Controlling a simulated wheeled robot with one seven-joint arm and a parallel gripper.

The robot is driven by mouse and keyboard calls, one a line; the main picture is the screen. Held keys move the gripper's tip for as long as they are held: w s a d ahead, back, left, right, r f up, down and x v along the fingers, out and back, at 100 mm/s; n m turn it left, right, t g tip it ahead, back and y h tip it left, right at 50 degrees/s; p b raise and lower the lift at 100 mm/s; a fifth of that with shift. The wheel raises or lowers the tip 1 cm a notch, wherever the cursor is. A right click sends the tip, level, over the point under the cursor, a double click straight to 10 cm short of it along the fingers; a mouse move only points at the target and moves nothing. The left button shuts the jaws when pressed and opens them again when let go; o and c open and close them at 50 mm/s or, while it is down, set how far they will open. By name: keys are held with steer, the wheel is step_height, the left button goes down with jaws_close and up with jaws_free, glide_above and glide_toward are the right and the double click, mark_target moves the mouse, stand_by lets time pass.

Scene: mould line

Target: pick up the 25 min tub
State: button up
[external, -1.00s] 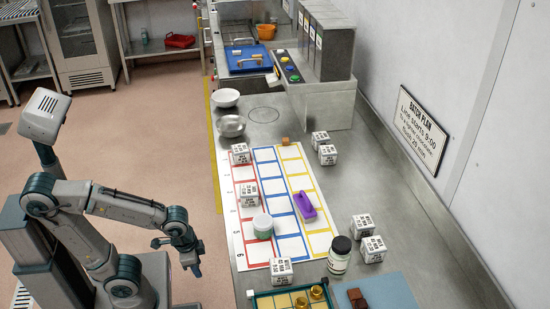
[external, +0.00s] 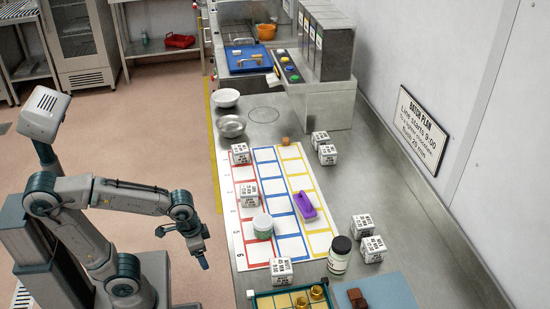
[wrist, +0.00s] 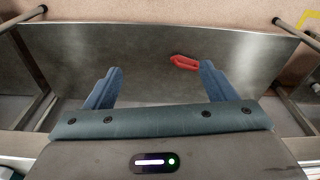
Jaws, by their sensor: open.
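Several white labelled cube tubs stand on the steel counter, their print too small for me to tell which is the 25 min tub. Two stand on the mat's left column, an upper tub (external: 240,154) and a middle tub (external: 248,192). A front tub (external: 281,271) is at the mat's near edge. Two right tubs (external: 362,227) (external: 373,249) and two back tubs (external: 320,138) (external: 328,155) stand off the mat. My gripper (external: 203,262) is left of the counter, apart from every tub. In the wrist view its blue fingers (wrist: 160,85) are spread and empty.
The mat (external: 291,246) has red, blue and yellow cells. A dark-lidded bottle (external: 339,255) stands at right. The wrist view shows a red object (wrist: 185,62) on a grey surface.

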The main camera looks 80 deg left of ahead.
steer(key=w+a+r+n+p, duration=0.2)
steer(key=w+a+r+n, duration=0.1)
steer(key=r, duration=0.3)
steer(key=w+a+r+n+p, duration=0.3)
steer(key=a+r, duration=0.1)
steer(key=r, duration=0.2)
step_height(320, 180, up, 11)
steer(key=n+g+p, duration=0.1)
steer(key=n+p, duration=0.7)
steer(key=n, duration=0.1)
glide_above(249, 190)
steer(key=f, duration=0.2)
steer(key=f+b, duration=0.1)
steer(key=f, duration=0.5)
steer(key=shift+w+d+f+b, duration=0.1)
steer(key=shift+d+f+b, duration=0.15)
steer(key=shift+d+b, duration=0.1)
steer(key=f, duration=0.2)
steer(key=a+f, duration=0.1)
steer(key=f, duration=0.1)
steer(key=shift+f, duration=0.2)
steer(key=shift+d+f, duration=0.1)
steer(key=shift+f, duration=0.3)
steer(key=c, duration=1.1)
